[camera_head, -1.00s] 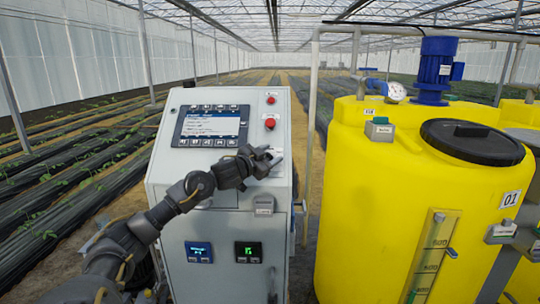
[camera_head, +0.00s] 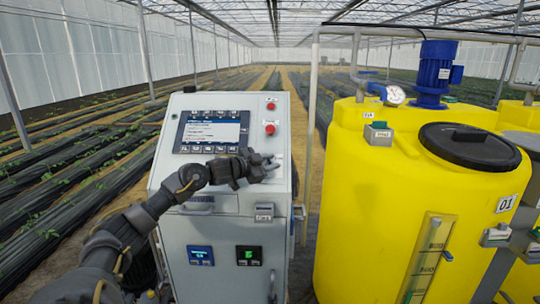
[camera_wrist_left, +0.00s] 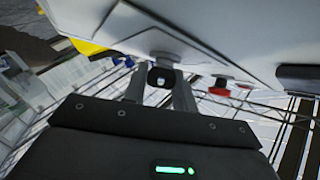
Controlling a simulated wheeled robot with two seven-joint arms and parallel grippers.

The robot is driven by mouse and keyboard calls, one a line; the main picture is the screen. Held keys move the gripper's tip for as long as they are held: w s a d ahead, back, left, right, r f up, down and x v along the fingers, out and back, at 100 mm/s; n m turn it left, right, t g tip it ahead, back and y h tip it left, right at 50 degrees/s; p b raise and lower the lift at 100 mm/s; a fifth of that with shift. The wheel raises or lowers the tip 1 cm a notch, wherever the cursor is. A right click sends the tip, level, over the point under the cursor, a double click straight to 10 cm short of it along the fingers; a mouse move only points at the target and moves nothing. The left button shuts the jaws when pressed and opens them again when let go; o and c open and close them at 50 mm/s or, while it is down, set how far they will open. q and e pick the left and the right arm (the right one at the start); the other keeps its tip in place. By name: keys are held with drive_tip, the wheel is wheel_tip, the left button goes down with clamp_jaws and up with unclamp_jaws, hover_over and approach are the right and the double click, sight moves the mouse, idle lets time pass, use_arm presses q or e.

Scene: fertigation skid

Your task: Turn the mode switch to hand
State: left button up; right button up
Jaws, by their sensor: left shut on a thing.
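The grey control cabinet (camera_head: 226,278) stands in the middle of the head view, with a sloped panel on top. My left gripper (camera_head: 270,168) reaches over the panel's right side, below the red button, and hides the mode switch in this view. In the left wrist view the switch knob (camera_wrist_left: 161,77) is a small dark piece with a light mark. It sits between the fingertips of my left gripper (camera_wrist_left: 162,86), which is shut on it. Which way the switch points is not clear. My right gripper is not in view.
The panel carries a screen (camera_head: 212,132) and a red button (camera_head: 270,128). Two small displays (camera_head: 249,255) sit low on the cabinet front. A large yellow tank (camera_head: 370,210) stands to the right, with a gap between. Planted rows (camera_head: 75,170) lie to the left.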

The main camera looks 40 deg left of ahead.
use_arm(q)
drive_tip(key=m+g+h+p, duration=0.1)
drive_tip(key=m+p, duration=0.1)
drive_tip(key=m+g+h+p, duration=0.1)
drive_tip(key=m+p, duration=0.1)
drive_tip(key=p, duration=0.1)
drive_tip(key=shift+r+g+h, duration=0.3)
drive_tip(key=shift+r+g, duration=0.05)
drive_tip(key=shift+g, duration=0.05)
drive_tip(key=shift+f+m+g+h+p, duration=0.15)
drive_tip(key=shift+m+g+h+p, duration=0.15)
drive_tip(key=shift+m+g+p, duration=0.45)
drive_tip(key=shift+f+m+p, duration=0.15)
drive_tip(key=shift+m+p, duration=0.1)
drive_tip(key=shift+p, duration=0.2)
drive_tip(key=shift+c, duration=0.2)
drive_tip(key=shift+g, duration=0.25)
drive_tip(key=o, duration=1)
